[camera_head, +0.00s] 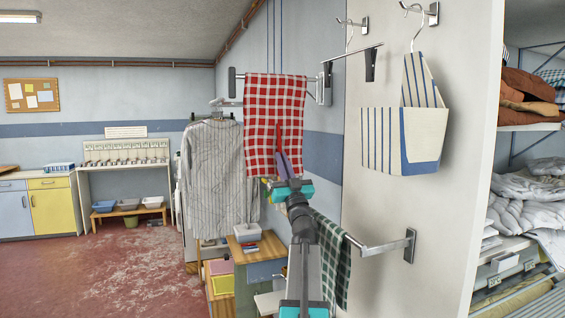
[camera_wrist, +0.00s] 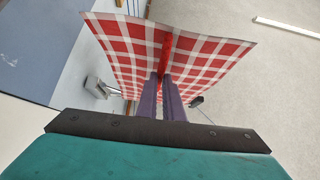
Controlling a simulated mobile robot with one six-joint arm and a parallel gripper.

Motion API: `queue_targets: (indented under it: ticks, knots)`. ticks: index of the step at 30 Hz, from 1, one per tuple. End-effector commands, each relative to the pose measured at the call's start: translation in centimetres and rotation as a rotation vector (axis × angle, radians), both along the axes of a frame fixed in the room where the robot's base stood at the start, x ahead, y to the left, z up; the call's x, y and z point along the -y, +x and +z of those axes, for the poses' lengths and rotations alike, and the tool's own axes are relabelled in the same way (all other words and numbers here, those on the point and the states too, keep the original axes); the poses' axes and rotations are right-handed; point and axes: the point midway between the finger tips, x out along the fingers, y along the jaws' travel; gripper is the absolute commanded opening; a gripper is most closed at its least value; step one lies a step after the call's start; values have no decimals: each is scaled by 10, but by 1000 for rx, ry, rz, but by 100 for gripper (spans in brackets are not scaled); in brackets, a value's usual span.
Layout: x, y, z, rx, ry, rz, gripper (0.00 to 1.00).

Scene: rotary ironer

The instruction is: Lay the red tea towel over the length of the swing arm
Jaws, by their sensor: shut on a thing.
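The red and white checked tea towel (camera_head: 275,105) hangs spread out at the swing arm (camera_head: 237,77), a metal bar whose two ends show either side of it. The towel's top edge is about level with the bar and hides its middle. I cannot tell whether the cloth lies over the bar or only in front of it. My gripper (camera_head: 282,160) is below the bar, shut on the towel's lower middle. In the wrist view the purple fingers (camera_wrist: 168,92) pinch a fold of the towel (camera_wrist: 125,45). Metal parts show behind the cloth there.
A green checked towel (camera_head: 333,262) hangs on a lower rail (camera_head: 385,247). A blue-striped white cloth (camera_head: 405,135) and a clip hanger (camera_head: 352,55) hang from hooks on the white panel (camera_head: 450,170) to the right. A striped shirt (camera_head: 215,175) hangs behind, left of the towel.

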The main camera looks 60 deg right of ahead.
Motion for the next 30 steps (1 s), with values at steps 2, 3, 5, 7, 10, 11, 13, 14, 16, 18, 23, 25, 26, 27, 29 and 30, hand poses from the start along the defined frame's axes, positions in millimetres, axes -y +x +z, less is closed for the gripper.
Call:
queue_targets:
  ticks: [2, 3, 5, 7, 10, 11, 13, 14, 16, 18, 23, 25, 26, 27, 29, 30]
  knots:
    - [0, 0, -1, 0, 0, 0, 0]
    - [0, 0, -2, 0, 0, 0, 0]
    - [0, 0, -3, 0, 0, 0, 0]
    - [0, 0, -4, 0, 0, 0, 0]
    - [0, 0, -5, 0, 0, 0, 0]
    - [0, 0, -5, 0, 0, 0, 0]
    - [0, 0, -6, 0, 0, 0, 0]
    - [0, 0, -6, 1, -1, 0, 9]
    - [0, 0, -6, 0, 0, 0, 20]
    - [0, 0, -6, 0, 0, 0, 29]
    - [0, 0, -6, 0, 0, 0, 29]
    - [0, 0, -6, 0, 0, 0, 29]
    - [0, 0, -6, 0, 0, 0, 29]
    - [0, 0, -6, 0, 0, 0, 29]
    - [-1, -1, -7, 0, 0, 0, 29]
    - [-1, -2, -8, 0, 0, 0, 29]
